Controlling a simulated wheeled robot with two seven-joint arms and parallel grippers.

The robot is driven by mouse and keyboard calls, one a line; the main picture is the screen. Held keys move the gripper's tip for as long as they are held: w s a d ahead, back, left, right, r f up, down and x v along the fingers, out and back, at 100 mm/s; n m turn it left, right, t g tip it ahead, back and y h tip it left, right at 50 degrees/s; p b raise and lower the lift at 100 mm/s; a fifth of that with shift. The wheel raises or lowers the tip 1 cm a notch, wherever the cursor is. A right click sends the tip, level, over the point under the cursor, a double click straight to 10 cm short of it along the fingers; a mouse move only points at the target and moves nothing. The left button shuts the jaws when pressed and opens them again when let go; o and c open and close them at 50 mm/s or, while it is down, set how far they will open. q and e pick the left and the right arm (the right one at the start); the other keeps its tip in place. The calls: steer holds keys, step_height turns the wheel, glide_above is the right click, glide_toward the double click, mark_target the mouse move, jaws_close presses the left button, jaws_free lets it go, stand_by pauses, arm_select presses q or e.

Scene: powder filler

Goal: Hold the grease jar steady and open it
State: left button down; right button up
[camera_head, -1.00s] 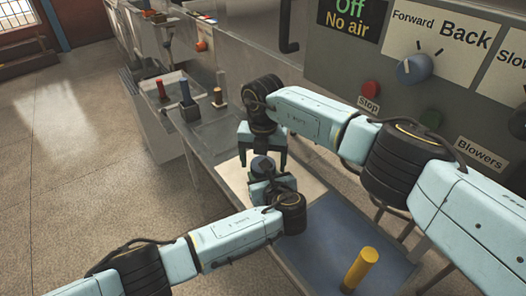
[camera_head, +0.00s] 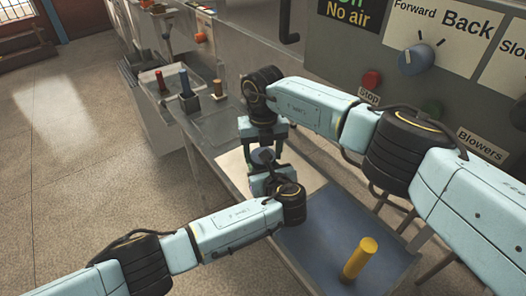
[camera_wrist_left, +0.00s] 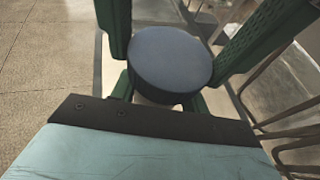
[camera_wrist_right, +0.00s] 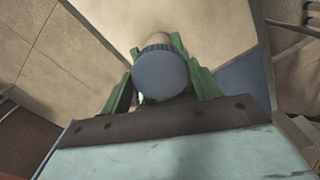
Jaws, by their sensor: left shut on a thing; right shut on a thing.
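The grease jar shows mainly as its round, dark blue-grey lid (camera_head: 263,155), between my two grippers at the middle of the bench. In the left wrist view the lid (camera_wrist_left: 170,62) faces up; in the right wrist view its edge looks ribbed (camera_wrist_right: 160,72). My left gripper (camera_head: 268,178) comes in from the lower left and is shut on the jar's body, which is mostly hidden. My right gripper (camera_head: 262,145) reaches down from above, with green fingers on both sides of the lid, shut on it. I see no gap between lid and body.
A yellow cylinder (camera_head: 359,258) stands on the blue mat (camera_head: 325,225) at the front right. A pale board (camera_head: 232,165) lies under the grippers. Several coloured handles stand in a tray (camera_head: 172,95) behind. A control panel with a knob (camera_head: 414,59) rises at the right.

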steer(key=n, duration=0.9)
steer(key=o, duration=1.1)
